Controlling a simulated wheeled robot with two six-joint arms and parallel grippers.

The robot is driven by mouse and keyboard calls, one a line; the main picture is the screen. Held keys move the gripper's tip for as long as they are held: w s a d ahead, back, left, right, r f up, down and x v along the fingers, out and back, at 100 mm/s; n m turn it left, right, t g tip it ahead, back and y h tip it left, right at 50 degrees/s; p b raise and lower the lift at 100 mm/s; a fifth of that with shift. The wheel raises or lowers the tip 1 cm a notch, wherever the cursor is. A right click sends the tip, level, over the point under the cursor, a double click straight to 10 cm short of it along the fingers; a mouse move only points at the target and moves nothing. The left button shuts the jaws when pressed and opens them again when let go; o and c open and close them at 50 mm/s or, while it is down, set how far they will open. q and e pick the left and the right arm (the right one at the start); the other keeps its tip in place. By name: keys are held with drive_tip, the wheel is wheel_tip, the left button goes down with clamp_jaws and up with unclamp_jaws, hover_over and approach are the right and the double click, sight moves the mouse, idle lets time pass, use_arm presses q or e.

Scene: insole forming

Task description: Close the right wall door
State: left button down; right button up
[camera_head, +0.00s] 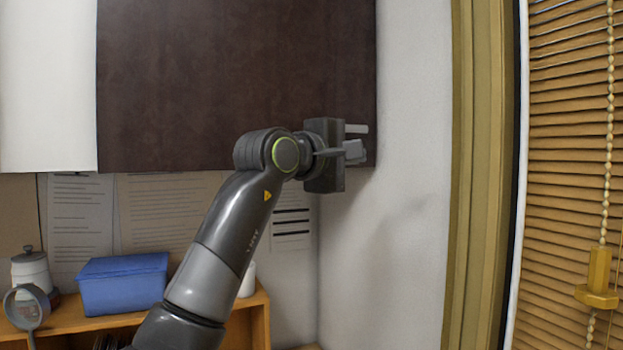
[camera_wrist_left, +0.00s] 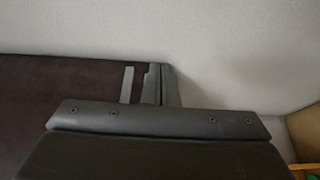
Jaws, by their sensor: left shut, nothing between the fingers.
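The dark brown right wall door (camera_head: 200,80) fills the upper middle of the head view. Its lower edge lines up with the white panel to its left, and it looks flat or nearly so; I cannot tell if a small gap remains. The door also shows at the left in the left wrist view (camera_wrist_left: 50,85). A light grey bar, which looks like its handle (camera_head: 358,128), is near its lower right corner. My left gripper (camera_head: 355,151) is shut and empty in front of that corner, just below the bar. Contact with the door cannot be told. My right gripper is not in view.
A white cupboard panel (camera_head: 45,85) is left of the door. A wooden shelf (camera_head: 258,305) below holds a blue box (camera_head: 123,285) and a white jar (camera_head: 30,270). A pale wall (camera_head: 400,200) stands close right of the gripper, then a window with blinds (camera_head: 565,150).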

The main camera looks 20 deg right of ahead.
use_arm(q)
drive_tip(key=b+v, duration=0.5)
drive_tip(key=v, duration=0.5)
drive_tip(key=shift+s+a, duration=0.2)
drive_tip(key=shift+a, duration=0.05)
